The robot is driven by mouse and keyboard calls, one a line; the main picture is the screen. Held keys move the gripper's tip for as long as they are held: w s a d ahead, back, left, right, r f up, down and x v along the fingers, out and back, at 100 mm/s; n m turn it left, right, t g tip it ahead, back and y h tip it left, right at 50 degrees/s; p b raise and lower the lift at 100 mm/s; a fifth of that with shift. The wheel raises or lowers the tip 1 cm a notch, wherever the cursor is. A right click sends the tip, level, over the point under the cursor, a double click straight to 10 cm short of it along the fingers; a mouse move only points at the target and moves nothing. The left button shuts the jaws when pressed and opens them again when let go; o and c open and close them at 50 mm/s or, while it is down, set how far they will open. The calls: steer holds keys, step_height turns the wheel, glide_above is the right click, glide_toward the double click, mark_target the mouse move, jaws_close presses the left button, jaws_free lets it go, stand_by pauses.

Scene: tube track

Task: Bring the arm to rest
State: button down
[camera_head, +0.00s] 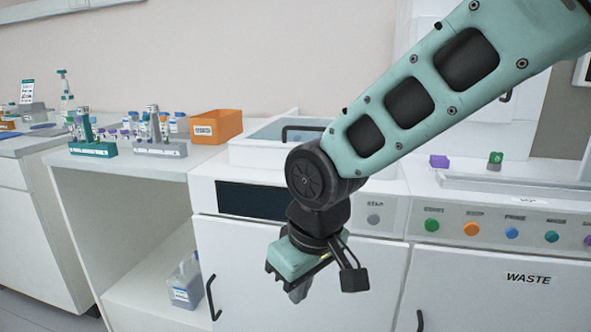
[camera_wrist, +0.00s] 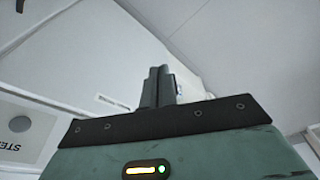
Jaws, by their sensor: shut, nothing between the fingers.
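My arm reaches in from the upper right of the head view and bends down at a dark round joint. My gripper (camera_head: 298,292) hangs at its end, pointing down, in front of the white cabinet below the machine's dark display. In the wrist view my gripper (camera_wrist: 157,84) shows its two fingers together, with nothing between them. The fingers appear clear of the cabinet front, though the exact gap cannot be told.
A green rack (camera_head: 92,149) and a grey rack (camera_head: 160,149) of tubes stand on the left counter, beside an orange bin (camera_head: 216,125). Coloured buttons (camera_head: 471,229) line the right panel above the WASTE door (camera_head: 500,300).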

steer(key=s+d+m+g+h+p, duration=0.1)
steer(key=s+d+g, duration=0.1)
steer(key=s+d, duration=1.3)
step_height(320, 180, up, 19)
steer(key=a+p, duration=0.1)
steer(key=p, duration=1.8)
steer(key=shift+s, duration=0.35)
steer(key=shift+f, duration=0.1)
